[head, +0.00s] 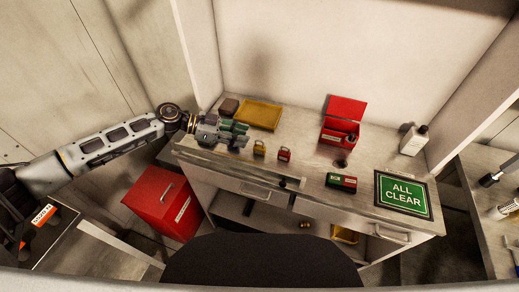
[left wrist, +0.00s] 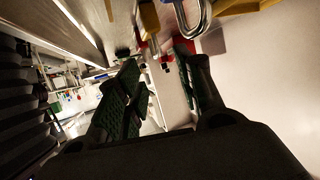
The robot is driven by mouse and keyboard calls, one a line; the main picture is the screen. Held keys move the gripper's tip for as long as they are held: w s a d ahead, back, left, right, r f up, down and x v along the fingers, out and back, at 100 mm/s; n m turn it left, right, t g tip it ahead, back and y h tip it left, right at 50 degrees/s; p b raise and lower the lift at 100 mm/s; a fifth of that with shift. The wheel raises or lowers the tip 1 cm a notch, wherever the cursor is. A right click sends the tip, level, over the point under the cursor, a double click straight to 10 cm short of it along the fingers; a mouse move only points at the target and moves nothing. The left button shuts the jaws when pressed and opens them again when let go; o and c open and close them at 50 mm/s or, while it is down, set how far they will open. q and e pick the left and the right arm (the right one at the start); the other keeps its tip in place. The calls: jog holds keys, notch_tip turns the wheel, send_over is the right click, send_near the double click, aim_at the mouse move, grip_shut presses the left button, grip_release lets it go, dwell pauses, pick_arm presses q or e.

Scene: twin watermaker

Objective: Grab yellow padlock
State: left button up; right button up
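The yellow padlock (head: 260,148) stands on the worktop near its front edge. My left gripper (head: 238,138) is just left of it, with green finger pads pointing right; a small gap seems to remain between them. In the left wrist view a yellow block (left wrist: 150,18) and a metal shackle lie at the top edge, partly cut off; they look like this padlock. The two fingers (left wrist: 160,85) stand apart there with nothing gripped between them. My right gripper is in neither view.
A red padlock (head: 284,155) stands close right of the yellow one. A yellow tray (head: 259,115) and brown block (head: 229,106) lie behind the gripper. An open red box (head: 341,126), a red-green block (head: 341,181) and an ALL CLEAR sign (head: 403,194) are farther right.

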aim_at(260, 147)
pick_arm(q)
jog(key=shift+d+f, duration=0.35)
jog(key=shift+d, duration=0.25)
jog(key=x, duration=0.2)
jog(key=shift+d+f, duration=0.2)
jog(key=shift+d, duration=0.05)
jog(key=shift+d+f, duration=0.25)
jog(key=shift+d, duration=0.3)
grip_shut()
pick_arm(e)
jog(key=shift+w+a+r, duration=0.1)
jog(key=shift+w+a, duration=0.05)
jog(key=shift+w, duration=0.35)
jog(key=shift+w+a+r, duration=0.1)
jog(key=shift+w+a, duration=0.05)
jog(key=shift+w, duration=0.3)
